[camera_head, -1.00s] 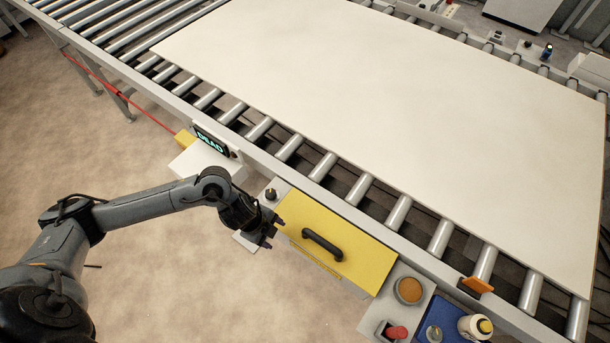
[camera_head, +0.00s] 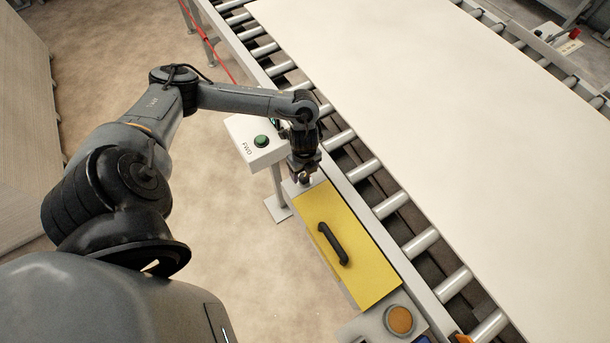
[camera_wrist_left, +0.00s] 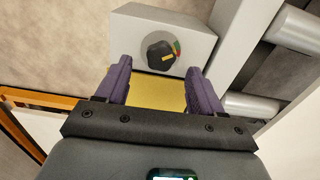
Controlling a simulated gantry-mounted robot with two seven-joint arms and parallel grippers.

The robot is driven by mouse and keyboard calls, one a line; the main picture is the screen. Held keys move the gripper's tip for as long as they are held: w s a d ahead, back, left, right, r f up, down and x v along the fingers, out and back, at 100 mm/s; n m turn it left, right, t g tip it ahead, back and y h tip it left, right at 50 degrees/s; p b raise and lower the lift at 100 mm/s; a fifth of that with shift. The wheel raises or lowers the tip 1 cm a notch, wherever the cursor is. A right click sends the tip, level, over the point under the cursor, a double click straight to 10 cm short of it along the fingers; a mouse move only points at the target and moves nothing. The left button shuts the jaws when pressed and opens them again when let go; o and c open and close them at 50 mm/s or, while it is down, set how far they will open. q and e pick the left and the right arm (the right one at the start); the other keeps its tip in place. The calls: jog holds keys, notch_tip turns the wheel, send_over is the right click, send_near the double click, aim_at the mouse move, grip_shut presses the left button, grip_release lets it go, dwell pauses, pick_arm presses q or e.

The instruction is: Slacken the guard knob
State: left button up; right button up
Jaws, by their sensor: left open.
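The black guard knob (camera_wrist_left: 160,56) sits on a light grey block (camera_wrist_left: 190,40) in the left wrist view. It has a yellow pointer mark, with red and green marks beside it on its right. My left gripper (camera_wrist_left: 158,68) is open and empty, its purple fingers apart with the knob framed beyond and between their tips. In the head view my left gripper (camera_head: 304,177) hangs over the block at the far end of the yellow guard (camera_head: 368,266) and largely hides the knob. The guard has a black handle (camera_head: 333,244). My right gripper is not in view.
A white box with a green button (camera_head: 261,141) stands left of my left gripper. A roller conveyor (camera_head: 362,170) carrying a large pale board (camera_head: 440,110) runs along the right. An orange-brown round button (camera_head: 399,320) is at the near end. The floor left of the guard is open.

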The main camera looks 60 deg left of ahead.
aim_at(304, 178)
pick_arm(q)
jog(key=shift+f, duration=1.55)
jog(key=shift+c, duration=0.3)
jog(key=c, duration=1)
